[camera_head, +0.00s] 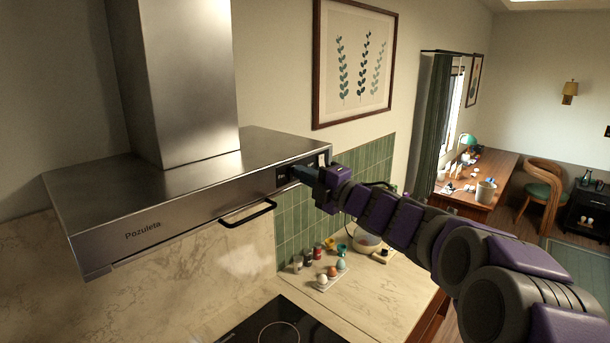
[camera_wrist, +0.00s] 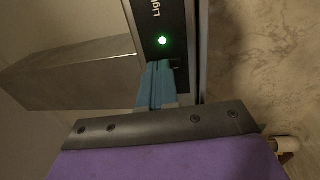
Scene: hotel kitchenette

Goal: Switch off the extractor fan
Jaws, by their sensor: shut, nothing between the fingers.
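The extractor fan is a steel hood (camera_head: 190,185) marked "Pozuleta" on the wall at the left of the head view. A dark control panel (camera_head: 287,178) sits at the right end of its front edge. In the wrist view the panel (camera_wrist: 151,25) shows the letters "Lig" and a lit green light (camera_wrist: 162,41).
A dark handle bar (camera_head: 248,213) sticks out below the hood's front. A desk (camera_head: 480,185) and chair (camera_head: 545,190) stand farther right.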

